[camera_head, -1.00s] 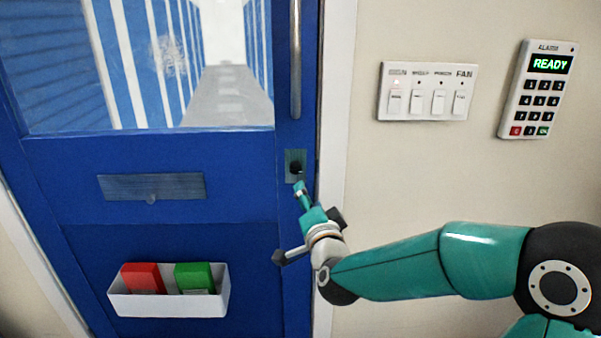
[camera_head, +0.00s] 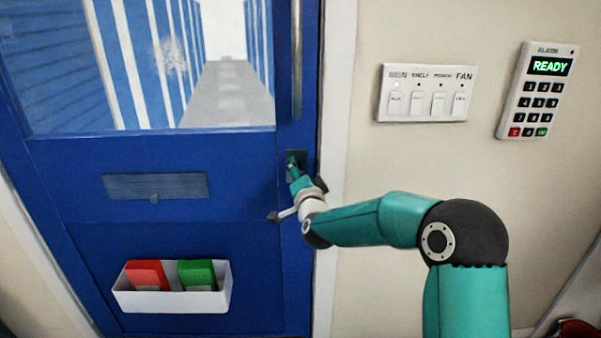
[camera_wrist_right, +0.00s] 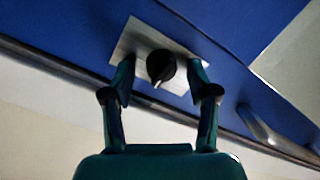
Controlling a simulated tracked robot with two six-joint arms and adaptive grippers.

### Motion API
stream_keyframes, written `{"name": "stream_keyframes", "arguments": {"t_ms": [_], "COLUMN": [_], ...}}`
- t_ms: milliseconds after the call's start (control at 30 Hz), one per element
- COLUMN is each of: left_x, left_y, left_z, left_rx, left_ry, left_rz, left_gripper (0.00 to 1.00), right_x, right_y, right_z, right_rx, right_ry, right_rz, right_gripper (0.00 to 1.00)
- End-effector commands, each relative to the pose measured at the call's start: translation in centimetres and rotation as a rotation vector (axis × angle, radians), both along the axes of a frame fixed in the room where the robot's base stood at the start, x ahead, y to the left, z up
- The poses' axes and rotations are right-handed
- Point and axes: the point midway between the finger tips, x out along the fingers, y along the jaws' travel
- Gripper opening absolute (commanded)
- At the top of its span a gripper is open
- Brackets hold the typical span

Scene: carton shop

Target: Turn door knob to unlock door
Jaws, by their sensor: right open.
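The blue door (camera_head: 170,230) stands closed in its frame. A dark round knob (camera_wrist_right: 161,67) on a metal plate (camera_wrist_right: 130,42) shows in the right wrist view, with a pale pointer mark on it. In the head view the plate (camera_head: 301,157) is near the door's right edge, and my gripper mostly hides the knob. My right gripper (camera_wrist_right: 161,75) is open, with one finger on each side of the knob. I cannot tell whether the fingers touch it. My left gripper is not in view.
A vertical handle (camera_head: 296,60) is above the knob plate. A white tray (camera_head: 170,301) with a red and a green box hangs low on the door. A switch panel (camera_head: 424,93) and an alarm keypad (camera_head: 535,90) are on the wall to the right.

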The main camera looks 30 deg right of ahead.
Motion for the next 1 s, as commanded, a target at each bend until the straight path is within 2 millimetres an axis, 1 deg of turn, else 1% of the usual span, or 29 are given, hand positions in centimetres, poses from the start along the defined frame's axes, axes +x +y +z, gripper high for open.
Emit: {"name": "stream_keyframes", "arguments": {"t_ms": [33,67,200,400,433,500,767,1000], "left_x": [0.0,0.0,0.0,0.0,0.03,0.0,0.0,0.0], "left_y": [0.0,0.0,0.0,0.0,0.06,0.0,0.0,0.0], "left_z": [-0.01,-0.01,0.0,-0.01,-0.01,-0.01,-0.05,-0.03], "left_rx": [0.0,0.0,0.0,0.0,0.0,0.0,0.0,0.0], "left_ry": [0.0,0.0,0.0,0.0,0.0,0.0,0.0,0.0], "left_rz": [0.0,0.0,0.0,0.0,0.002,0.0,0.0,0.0], "left_gripper": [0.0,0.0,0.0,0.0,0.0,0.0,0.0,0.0], "right_x": [-0.01,-0.03,-0.04,-0.07,-0.01,0.0,0.0,0.0], "right_y": [-0.01,-0.01,-0.02,-0.05,-0.69,-0.28,-0.01,-0.01], "right_z": [0.0,-0.01,0.0,-0.04,-0.07,-0.07,-0.12,-0.09], "right_rx": [0.0,0.0,0.0,0.0,0.0,0.001,-0.036,-0.148], "right_ry": [0.0,0.0,0.0,0.001,0.001,0.002,0.026,0.096], "right_rz": [0.0,0.0,0.0,-0.002,-0.002,-0.001,-0.002,-0.001], "right_gripper": [0.59,0.56,0.32,0.0,0.0,0.0,0.0,0.0]}}
